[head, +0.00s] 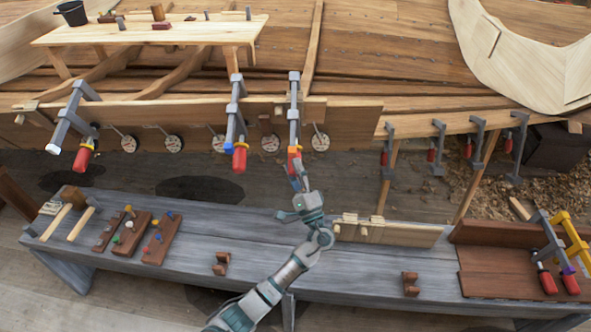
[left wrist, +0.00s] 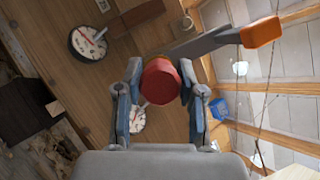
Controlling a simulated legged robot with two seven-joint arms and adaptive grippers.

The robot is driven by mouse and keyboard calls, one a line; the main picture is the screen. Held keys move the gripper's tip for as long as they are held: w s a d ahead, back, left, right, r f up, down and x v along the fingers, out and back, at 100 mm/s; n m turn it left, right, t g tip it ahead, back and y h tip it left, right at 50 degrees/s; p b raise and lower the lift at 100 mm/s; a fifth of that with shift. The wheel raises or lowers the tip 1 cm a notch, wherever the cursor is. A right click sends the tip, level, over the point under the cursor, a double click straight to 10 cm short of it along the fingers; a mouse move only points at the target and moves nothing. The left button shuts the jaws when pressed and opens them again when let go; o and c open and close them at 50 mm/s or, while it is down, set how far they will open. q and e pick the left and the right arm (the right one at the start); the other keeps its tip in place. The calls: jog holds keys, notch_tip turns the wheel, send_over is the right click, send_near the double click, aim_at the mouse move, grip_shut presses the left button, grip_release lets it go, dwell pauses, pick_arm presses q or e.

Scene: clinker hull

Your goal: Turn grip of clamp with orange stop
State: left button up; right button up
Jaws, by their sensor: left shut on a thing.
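The clamp with the orange stop (head: 294,150) hangs on the hull plank, its grey bar (head: 294,105) running upward. In the left wrist view its orange stop (left wrist: 261,32) is at the upper right, at the bar's end. Its red grip (left wrist: 160,82) sits between the two fingers of my left gripper (left wrist: 162,92). In the head view my left gripper (head: 297,170) reaches up to this grip from below and covers part of it. The gripper is shut on the grip. My right gripper is not in view.
A blue-stopped clamp (head: 233,115) hangs just left, and another clamp (head: 72,115) farther left. Round dials (head: 320,142) line the plank.

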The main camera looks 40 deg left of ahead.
pick_arm(q)
jog(key=o, duration=1.1)
jog(key=shift+a+f, duration=0.1)
jog(key=shift+o, duration=0.2)
jog(key=v, duration=1.2)
